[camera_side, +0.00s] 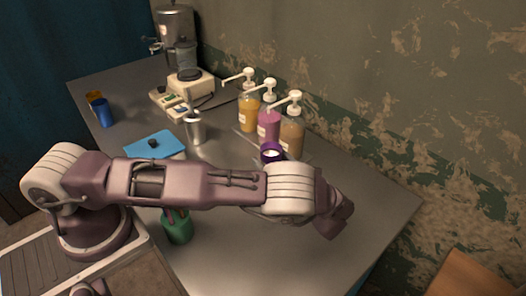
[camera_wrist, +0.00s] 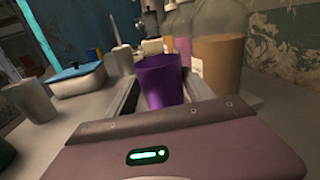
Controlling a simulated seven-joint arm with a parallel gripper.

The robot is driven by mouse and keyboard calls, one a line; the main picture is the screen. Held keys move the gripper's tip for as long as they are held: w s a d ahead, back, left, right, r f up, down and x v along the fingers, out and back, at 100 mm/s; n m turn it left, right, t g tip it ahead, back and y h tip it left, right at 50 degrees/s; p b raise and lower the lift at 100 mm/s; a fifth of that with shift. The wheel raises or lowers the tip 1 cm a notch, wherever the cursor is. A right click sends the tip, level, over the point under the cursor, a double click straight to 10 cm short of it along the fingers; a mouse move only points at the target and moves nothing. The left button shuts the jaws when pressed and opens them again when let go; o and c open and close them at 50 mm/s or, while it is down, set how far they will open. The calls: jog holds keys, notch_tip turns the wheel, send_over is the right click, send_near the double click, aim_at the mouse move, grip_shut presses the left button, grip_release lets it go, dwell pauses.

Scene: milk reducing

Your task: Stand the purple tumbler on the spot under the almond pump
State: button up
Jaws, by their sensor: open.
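The purple tumbler (camera_wrist: 162,80) stands upright between the fingers of my open gripper (camera_wrist: 160,92) in the wrist view, with a finger on each side. In the side view its purple rim (camera_side: 271,148) shows above my arm, in front of the pump bottles, and its lower part is hidden. My gripper is hidden behind my arm there. The pump bottles hold orange (camera_side: 249,113), pink (camera_side: 268,126) and tan (camera_side: 291,138) liquid. No label is readable, so I cannot tell for certain which is almond. The tan one (camera_wrist: 218,68) is close right of the tumbler in the wrist view. The spot is not distinguishable.
A metal cup (camera_side: 195,131), a blue-lidded box (camera_side: 153,144) and a green holder (camera_side: 177,228) stand left of my gripper. A blue cup (camera_side: 103,114), an appliance (camera_side: 190,85) and a metal urn (camera_side: 176,35) are farther back. The front right tabletop (camera_side: 370,200) is clear.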

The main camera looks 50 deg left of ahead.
jog(key=d, duration=0.2)
jog(key=s+d, duration=0.1)
jog(key=d, duration=0.4)
jog(key=shift+s, duration=0.25)
jog(key=s+a+r+n+g+h, duration=0.3)
jog(key=s+r+n+h, duration=0.25)
jog(key=r, duration=0.35)
jog(key=s+a+r+n+g+h, duration=0.2)
jog(key=s+a+r+n+h, duration=0.15)
jog(key=r+n+h, duration=0.35)
jog(key=s+d+r+n+t+h, duration=0.1)
jog(key=s+r+n+t+h, duration=0.1)
jog(key=s, duration=0.6)
jog(key=s+d+r+n+t+h, duration=0.2)
jog(key=s+r+n+t, duration=0.3)
jog(key=s, duration=0.4)
jog(key=shift+s+d+r+h, duration=0.25)
jog(key=shift+r+h, duration=0.3)
jog(key=shift+r, duration=0.3)
jog(key=shift+o, duration=0.2)
